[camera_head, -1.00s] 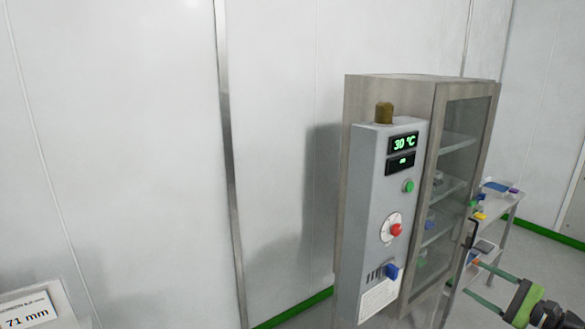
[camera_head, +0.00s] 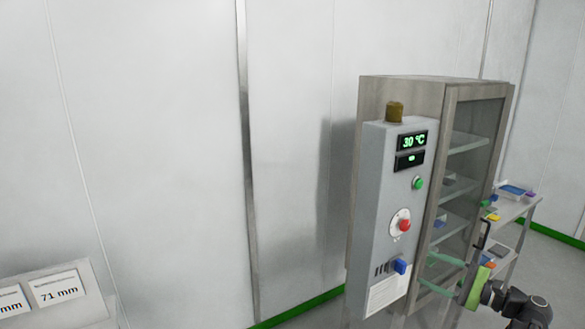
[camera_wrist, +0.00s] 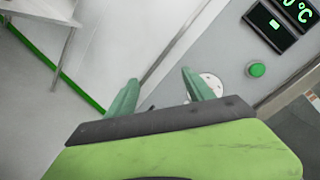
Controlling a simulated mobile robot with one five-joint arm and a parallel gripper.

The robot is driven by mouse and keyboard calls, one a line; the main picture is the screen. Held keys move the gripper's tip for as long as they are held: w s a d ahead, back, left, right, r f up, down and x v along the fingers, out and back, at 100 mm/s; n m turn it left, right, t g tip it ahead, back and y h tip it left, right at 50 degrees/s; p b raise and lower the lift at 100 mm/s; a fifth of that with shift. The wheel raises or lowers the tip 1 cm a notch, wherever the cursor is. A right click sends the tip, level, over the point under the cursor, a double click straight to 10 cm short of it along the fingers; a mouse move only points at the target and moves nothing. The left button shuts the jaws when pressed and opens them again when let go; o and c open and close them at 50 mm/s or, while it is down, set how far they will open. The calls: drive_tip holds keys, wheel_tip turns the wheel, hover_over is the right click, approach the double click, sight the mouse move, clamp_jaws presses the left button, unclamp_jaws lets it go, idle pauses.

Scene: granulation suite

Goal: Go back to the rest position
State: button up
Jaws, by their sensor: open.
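My gripper (camera_head: 430,273) is at the lower right in the head view, in front of the cabinet's glass door. Its two green fingers are apart with nothing seen between them. In the wrist view the fingers (camera_wrist: 160,95) are spread, with the grey control panel (camera_wrist: 225,60) beyond them. The cabinet (camera_head: 410,90) stands at the right with its glass door (camera_head: 475,130) seemingly shut. Its control panel (camera_head: 385,190) shows 30 °C and carries a green button (camera_head: 418,183), a red knob (camera_head: 404,225) and a blue switch (camera_head: 399,266).
A trolley (camera_head: 515,208) with a blue tray (camera_head: 513,191) and small coloured items stands behind the cabinet at the right. Signs (camera_head: 57,287), one reading 71 mm, are at the lower left. White wall panels (camera_head: 180,120) fill the left, with a green skirting (camera_head: 300,307) along the floor.

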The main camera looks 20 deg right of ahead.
drive_tip(key=w+a+f+n+g+y, duration=0.1)
drive_tip(key=w+a+f+n+g, duration=0.2)
drive_tip(key=a, duration=0.7)
drive_tip(key=w+a+f+n+g+y, duration=0.1)
drive_tip(key=w+a+f+g, duration=0.3)
drive_tip(key=a, duration=0.6)
drive_tip(key=w+a+f+n+g+y, duration=0.1)
drive_tip(key=w+a+n+g+y, duration=0.3)
drive_tip(key=a, duration=0.6)
drive_tip(key=s+a+f+n+g+h, duration=0.2)
drive_tip(key=a+f+n+h, duration=0.3)
drive_tip(key=a, duration=0.4)
drive_tip(key=s+a+f+n+g+h, duration=0.1)
drive_tip(key=a+f+n+g+h, duration=0.2)
drive_tip(key=a+f, duration=0.55)
drive_tip(key=d+f+n+h, duration=0.2)
drive_tip(key=d+n+h, duration=0.1)
drive_tip(key=d+h, duration=0.4)
drive_tip(key=shift+s+d+n, duration=0.4)
drive_tip(key=shift+d, duration=0.1)
drive_tip(key=shift+f, duration=0.1)
